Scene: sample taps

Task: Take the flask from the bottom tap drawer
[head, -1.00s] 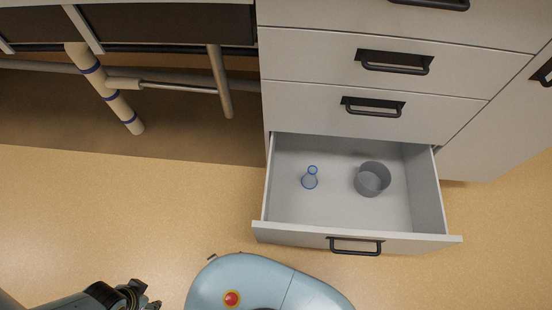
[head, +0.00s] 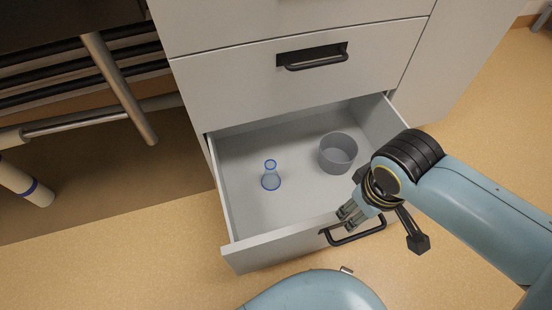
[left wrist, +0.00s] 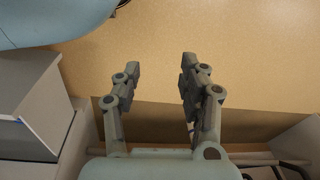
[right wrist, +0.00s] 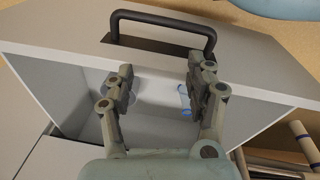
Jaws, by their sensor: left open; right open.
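The bottom drawer (head: 240,213) is pulled open. A small clear flask with a blue rim (head: 271,180) stands upright inside, left of the middle. My right gripper (head: 346,214) is over the drawer's front edge by the handle (head: 357,232), right of the flask and apart from it. In the right wrist view its open fingers (right wrist: 158,78) are empty, with the flask (right wrist: 185,99) partly hidden behind the right finger. My left gripper (left wrist: 160,68) is open and empty above the floor in the left wrist view; it is outside the head view.
A grey round bowl (head: 338,153) stands in the drawer right of the flask, near my right gripper. Closed drawers (head: 300,80) rise above. Pipes (head: 118,88) lie at the left. Open floor (head: 130,250) is at the front left.

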